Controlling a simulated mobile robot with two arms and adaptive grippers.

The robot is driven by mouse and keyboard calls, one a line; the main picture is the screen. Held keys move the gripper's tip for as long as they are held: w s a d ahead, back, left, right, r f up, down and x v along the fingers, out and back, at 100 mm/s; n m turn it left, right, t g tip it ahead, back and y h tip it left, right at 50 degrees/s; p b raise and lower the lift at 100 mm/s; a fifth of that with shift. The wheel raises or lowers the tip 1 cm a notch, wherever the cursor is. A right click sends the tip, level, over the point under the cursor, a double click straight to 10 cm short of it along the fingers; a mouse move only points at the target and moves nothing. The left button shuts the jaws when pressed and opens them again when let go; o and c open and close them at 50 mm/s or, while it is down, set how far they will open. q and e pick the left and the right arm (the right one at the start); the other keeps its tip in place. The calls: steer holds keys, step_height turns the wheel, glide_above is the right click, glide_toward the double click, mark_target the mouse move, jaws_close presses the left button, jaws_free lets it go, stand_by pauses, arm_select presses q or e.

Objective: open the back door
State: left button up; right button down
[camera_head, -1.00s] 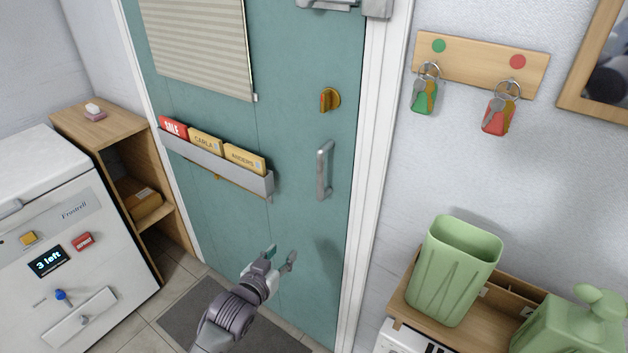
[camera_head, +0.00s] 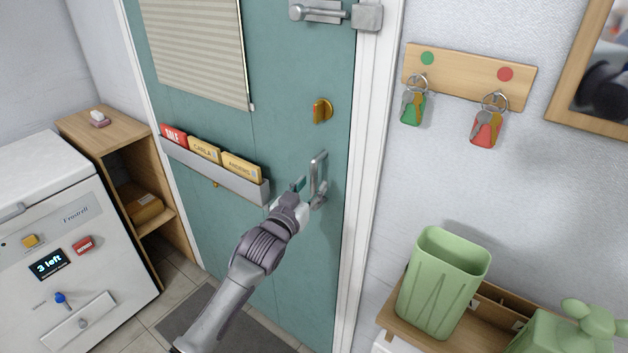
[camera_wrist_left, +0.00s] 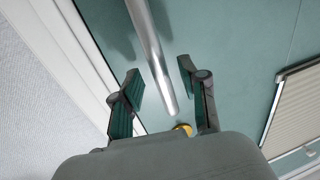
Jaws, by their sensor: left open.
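The teal back door (camera_head: 290,240) is shut in its white frame. Its grey metal bar handle (camera_head: 318,172) stands upright near the right edge, below a brass turn knob (camera_head: 322,111). A metal latch (camera_head: 322,11) sits at the top, spanning door and frame. My right gripper is not in view.
A letter rack (camera_head: 212,170) with folders hangs on the door left of the handle. Keys (camera_head: 413,106) hang on a wooden board at right. A green bin (camera_head: 443,284) stands on a shelf at lower right. A white machine (camera_head: 60,250) and wooden cabinet (camera_head: 105,130) stand left.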

arm_select(q)
steer(key=shift+x, duration=1.1)
jaws_close()
